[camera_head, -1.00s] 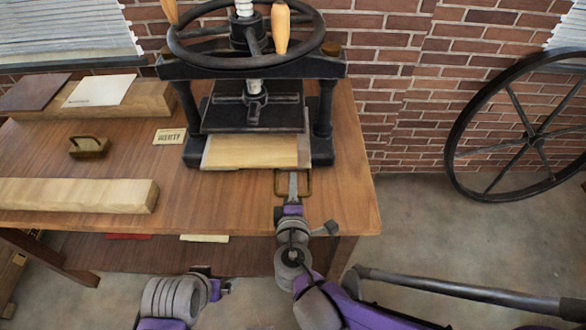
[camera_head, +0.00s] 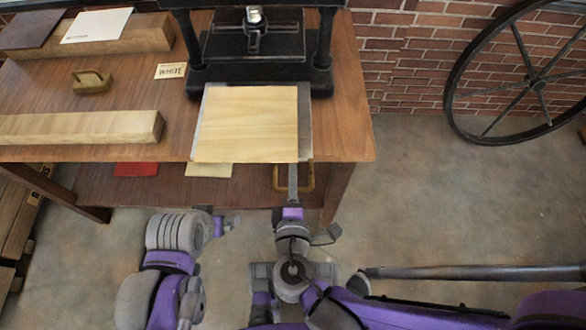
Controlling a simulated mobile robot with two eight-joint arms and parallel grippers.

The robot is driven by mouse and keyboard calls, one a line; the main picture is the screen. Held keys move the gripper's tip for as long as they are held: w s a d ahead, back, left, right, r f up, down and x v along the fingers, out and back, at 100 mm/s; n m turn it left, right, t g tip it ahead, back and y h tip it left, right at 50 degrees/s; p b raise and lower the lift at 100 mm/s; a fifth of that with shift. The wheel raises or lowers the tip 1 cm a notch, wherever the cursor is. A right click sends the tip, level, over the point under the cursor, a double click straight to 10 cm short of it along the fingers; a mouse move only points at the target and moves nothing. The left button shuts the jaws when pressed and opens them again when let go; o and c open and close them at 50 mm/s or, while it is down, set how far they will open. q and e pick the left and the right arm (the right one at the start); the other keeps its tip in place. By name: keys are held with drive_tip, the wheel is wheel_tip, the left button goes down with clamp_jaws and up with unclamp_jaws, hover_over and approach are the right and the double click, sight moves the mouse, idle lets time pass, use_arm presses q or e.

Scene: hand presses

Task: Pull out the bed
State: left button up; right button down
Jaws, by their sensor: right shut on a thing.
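The press bed (camera_head: 248,122) is a pale wooden board on a thin grey metal plate. It lies out in front of the black press (camera_head: 262,77), with its front edge at the table's front edge. A brass-coloured handle loop (camera_head: 308,178) hangs at the bed's front, past the table edge. My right gripper (camera_head: 293,176) is shut on this handle, and its fingers hide part of the loop. My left gripper (camera_head: 230,222) is below and left of the bed, in front of the table and away from it. Its fingers are too small to read.
The wooden table (camera_head: 345,120) also bears a long wooden block (camera_head: 80,127), a small brass block with a handle (camera_head: 92,82) and a printed card (camera_head: 171,70). A large spoked wheel (camera_head: 535,80) stands by the brick wall.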

idle(0.3)
drive_tip(key=c, duration=0.9)
unclamp_jaws()
use_arm(q)
drive_tip(key=shift+s, duration=0.1)
